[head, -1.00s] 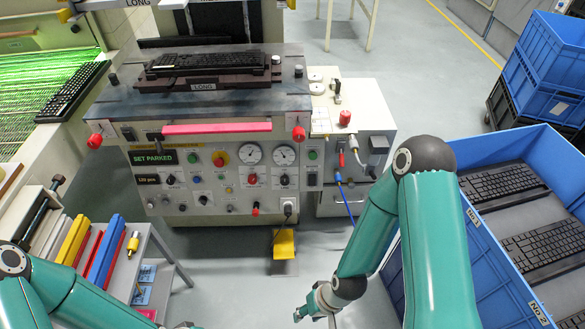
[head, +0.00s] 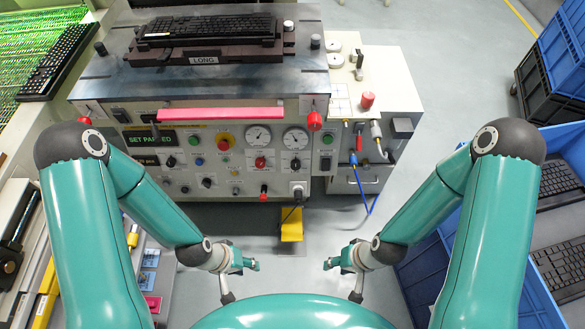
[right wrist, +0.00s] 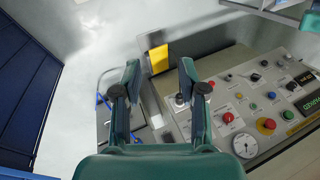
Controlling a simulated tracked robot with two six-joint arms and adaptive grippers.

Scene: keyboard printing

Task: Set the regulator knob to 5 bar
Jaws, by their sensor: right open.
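The control panel (head: 225,165) faces me with two round gauges, a left one (head: 258,137) and a right one (head: 295,139). A red knob (head: 260,162) sits under the left gauge and a black knob (head: 295,164) under the right one. I cannot tell which is the regulator knob, and the dial readings are too small to read. My left gripper (head: 249,264) is low in front of the panel, touching nothing; its jaw state is unclear. My right gripper (head: 332,264) is open and empty, also apart from the panel. It shows in the right wrist view (right wrist: 159,68).
A keyboard (head: 208,27) rests on the press top. A side cabinet (head: 375,125) with a red knob (head: 367,100) and blue hose stands right of the panel. A yellow pedal (head: 291,225) is on the floor. Blue crates (head: 560,50) are at right.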

